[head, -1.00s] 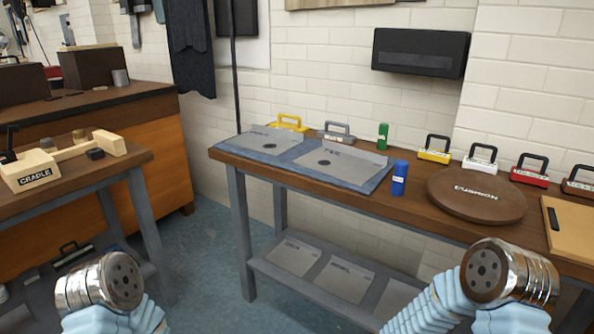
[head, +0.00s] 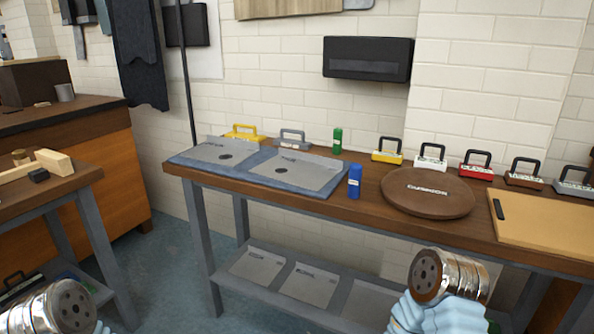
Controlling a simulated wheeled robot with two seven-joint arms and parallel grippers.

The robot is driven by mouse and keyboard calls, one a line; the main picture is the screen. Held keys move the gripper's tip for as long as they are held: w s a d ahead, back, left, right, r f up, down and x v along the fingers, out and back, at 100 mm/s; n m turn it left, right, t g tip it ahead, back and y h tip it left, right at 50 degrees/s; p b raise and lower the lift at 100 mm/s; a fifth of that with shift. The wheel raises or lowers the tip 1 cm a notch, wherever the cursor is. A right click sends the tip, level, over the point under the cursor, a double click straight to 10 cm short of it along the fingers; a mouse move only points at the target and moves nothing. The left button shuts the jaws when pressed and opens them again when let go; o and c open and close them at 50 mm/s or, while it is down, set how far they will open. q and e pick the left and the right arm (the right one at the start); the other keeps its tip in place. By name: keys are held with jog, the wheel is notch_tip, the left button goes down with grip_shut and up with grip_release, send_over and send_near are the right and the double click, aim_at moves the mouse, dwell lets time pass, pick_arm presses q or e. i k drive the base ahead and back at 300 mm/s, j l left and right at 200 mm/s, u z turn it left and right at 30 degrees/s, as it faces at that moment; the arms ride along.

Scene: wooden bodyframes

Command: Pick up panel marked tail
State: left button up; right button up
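Two grey sheet-metal panels lie side by side on a blue mat (head: 335,190) at the left end of the wooden bench. The right panel (head: 315,175) has short lettering near its upper edge that looks like "TAIL" in the earlier frame; it is too small to read surely now. The left panel (head: 205,154) has lettering I cannot read. Each has a dark round spot and a raised back edge. My two arms show only as rounded metal joints at the bottom left and bottom right, well apart from the panels. No fingers of either gripper show.
A blue cylinder (head: 354,182) stands by the mat's right corner, a green one (head: 337,141) behind it. Several handled blocks line the wall. More panels lie on the lower shelf (head: 240,285).

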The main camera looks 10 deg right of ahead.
aim_at(296, 166)
jog(key=i+j+z, duration=0.1)
jog(key=j, duration=0.25)
jog(key=i+j, duration=0.25)
jog(key=j, duration=0.15)
jog(key=i+j+z, duration=0.15)
jog(key=j, duration=0.2)
jog(key=i+j, duration=0.15)
jog(key=j, duration=0.25)
jog(key=i+z, duration=0.05)
